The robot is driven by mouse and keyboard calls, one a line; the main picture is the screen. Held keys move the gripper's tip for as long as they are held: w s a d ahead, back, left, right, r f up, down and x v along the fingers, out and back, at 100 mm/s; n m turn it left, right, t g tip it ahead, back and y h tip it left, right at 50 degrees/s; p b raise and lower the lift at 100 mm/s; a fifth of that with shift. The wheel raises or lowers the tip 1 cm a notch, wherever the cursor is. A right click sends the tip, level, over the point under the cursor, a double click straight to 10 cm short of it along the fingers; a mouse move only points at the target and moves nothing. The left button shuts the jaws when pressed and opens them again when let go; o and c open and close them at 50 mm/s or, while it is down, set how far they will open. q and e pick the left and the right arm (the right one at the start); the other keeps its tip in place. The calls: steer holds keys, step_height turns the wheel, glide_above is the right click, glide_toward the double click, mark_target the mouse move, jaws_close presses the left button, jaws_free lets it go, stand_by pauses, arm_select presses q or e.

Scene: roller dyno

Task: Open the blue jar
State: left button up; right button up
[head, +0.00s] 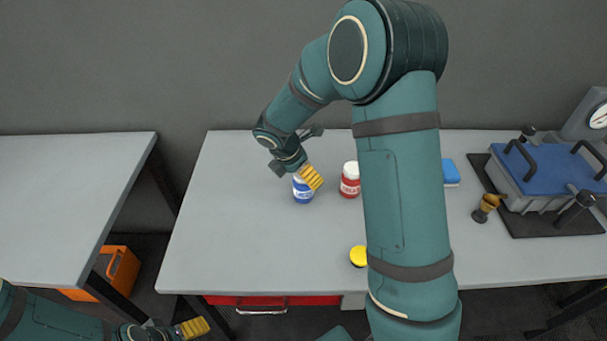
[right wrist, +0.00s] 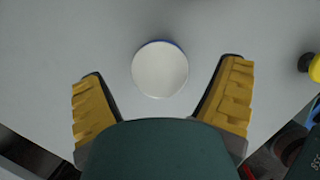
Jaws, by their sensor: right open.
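The blue jar (head: 303,191) stands upright on the grey table, left of the red jar. Its round white lid (right wrist: 160,69) is on it, seen from above in the right wrist view, with a sliver of blue at the edge. My right gripper (head: 312,177) is at the top of the blue jar, partly hiding the lid in the head view. In the right wrist view its yellow fingers (right wrist: 162,90) are spread apart, one to each side of the lid and clear of it. My left gripper (head: 194,328) is low at the front left, away from the jar; its opening is unclear.
A red jar with a white lid (head: 350,180) stands close to the right of the blue jar. A yellow round object (head: 359,256) is near the front edge. A blue box (head: 451,173), a brown-handled tool (head: 487,206) and a blue-lidded machine (head: 550,175) are to the right.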

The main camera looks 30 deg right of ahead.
steer(key=c, duration=0.9)
steer(key=shift+r, duration=0.1)
step_height(320, 180, up, 9)
steer(key=shift+f+p, duration=0.1)
steer(key=shift+p, duration=1)
steer(key=shift+r, duration=0.55)
